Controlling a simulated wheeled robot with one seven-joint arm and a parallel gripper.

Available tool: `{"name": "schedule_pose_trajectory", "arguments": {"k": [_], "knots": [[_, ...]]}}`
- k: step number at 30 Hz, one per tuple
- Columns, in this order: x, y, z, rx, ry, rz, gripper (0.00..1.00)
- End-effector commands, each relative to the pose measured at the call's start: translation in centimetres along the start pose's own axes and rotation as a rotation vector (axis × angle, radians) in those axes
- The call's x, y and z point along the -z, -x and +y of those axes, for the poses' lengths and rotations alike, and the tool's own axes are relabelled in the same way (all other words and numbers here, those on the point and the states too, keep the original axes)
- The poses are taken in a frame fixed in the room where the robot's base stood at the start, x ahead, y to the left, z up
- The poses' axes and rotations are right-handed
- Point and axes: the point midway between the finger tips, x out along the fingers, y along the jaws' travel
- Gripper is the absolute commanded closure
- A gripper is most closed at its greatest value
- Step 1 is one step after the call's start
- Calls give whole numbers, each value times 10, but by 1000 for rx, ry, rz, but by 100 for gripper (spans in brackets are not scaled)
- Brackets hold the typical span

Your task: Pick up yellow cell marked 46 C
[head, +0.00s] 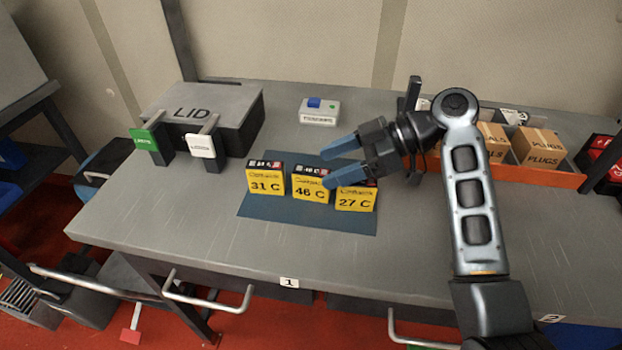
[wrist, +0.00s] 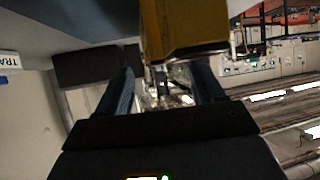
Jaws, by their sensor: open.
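The yellow cell marked 46 C (head: 310,188) stands upright in the middle of a row of three on a blue mat (head: 300,220). The yellow cell marked 31 C (head: 266,182) is on its left and the yellow cell marked 27 C (head: 354,199) on its right, partly behind a finger. My gripper (head: 334,164) is open, with blue fingers pointing left above and beside the 46 C and 27 C cells. In the wrist view a yellow cell (wrist: 185,28) shows beyond the open fingers (wrist: 165,90); its label is not readable there.
A black box with a grey lid marked LID (head: 195,112) stands at the back left, with green (head: 145,140) and white (head: 201,146) tags before it. An orange tray (head: 556,178) with cardboard boxes is right. The front table is clear.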

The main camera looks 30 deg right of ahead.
Motion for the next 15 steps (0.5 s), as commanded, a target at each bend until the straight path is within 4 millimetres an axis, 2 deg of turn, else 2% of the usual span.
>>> {"name": "schedule_pose_trajectory", "arguments": {"k": [6, 15], "knots": [[3, -29, 2, 3, 0, -1, 32], [2, -34, 2, 0, 1, 0, 32]]}}
